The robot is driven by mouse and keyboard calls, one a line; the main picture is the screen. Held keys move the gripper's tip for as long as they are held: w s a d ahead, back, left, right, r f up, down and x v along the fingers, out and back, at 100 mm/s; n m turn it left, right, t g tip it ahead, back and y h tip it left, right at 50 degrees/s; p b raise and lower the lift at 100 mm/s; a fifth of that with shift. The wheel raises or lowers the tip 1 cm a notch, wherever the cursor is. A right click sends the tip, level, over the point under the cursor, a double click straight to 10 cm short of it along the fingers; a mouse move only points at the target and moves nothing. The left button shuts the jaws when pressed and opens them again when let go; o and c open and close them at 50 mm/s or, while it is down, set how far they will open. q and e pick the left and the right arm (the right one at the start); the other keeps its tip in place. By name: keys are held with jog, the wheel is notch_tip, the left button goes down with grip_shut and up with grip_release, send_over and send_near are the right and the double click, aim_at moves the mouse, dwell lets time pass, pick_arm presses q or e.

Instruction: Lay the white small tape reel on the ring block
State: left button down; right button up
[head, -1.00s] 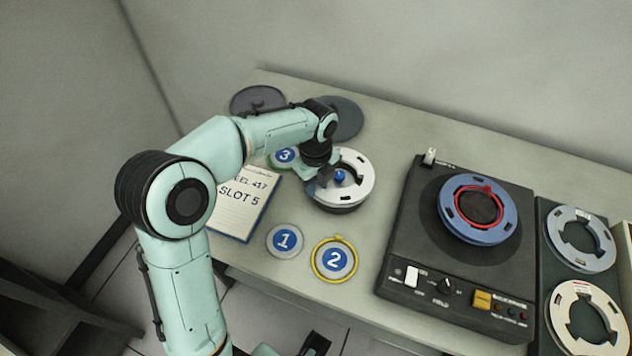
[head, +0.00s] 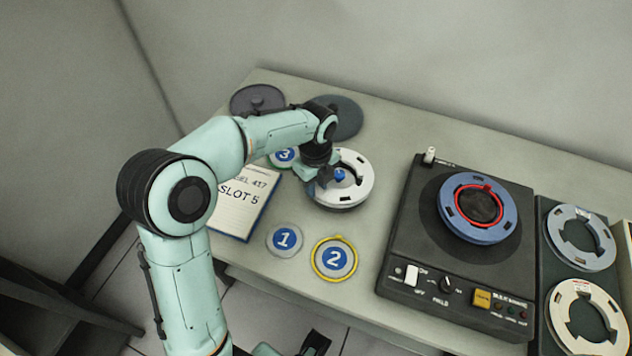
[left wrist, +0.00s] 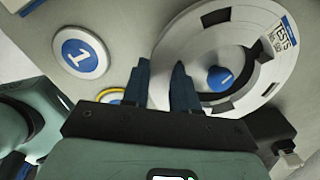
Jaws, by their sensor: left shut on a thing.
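The white small tape reel (head: 359,190) is a flat slotted ring in the middle of the table, around a blue-topped hub. In the left wrist view the two dark fingers (left wrist: 164,88) are at the ring's near edge. That view also shows the reel (left wrist: 185,45) with a printed label and the blue hub top (left wrist: 219,78) inside its opening. I cannot tell whether the reel rests fully on the block.
Markers 1 (head: 285,240), 2 (head: 334,259) and 3 (head: 284,156) lie around the reel, with a notepad (head: 243,204) at left. Dark discs (head: 343,117) lie behind. A black tape machine (head: 400,262) holding a blue reel (head: 455,215) stands right, beside more reels (head: 585,290).

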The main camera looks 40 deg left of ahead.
pick_arm(q)
jog(key=shift+f+b, duration=0.5)
jog(key=shift+f, duration=0.45)
pick_arm(e)
jog(key=shift+s+f, duration=0.15)
jog(key=shift+f, duration=0.4)
pick_arm(q)
jog(key=c, duration=0.8)
grip_release()
jog(key=c, duration=0.3)
jog(key=shift+c, duration=0.2)
notch_tip(320, 180, up, 5)
jog(key=p, duration=0.4)
jog(key=shift+r+p, duration=1.5)
jog(key=shift+r, duration=0.6)
pick_arm(e)
jog(key=w+r, duration=0.3)
jog(key=r, duration=0.4)
jog(key=shift+r, duration=0.25)
pick_arm(q)
jog(key=shift+f, duration=0.1)
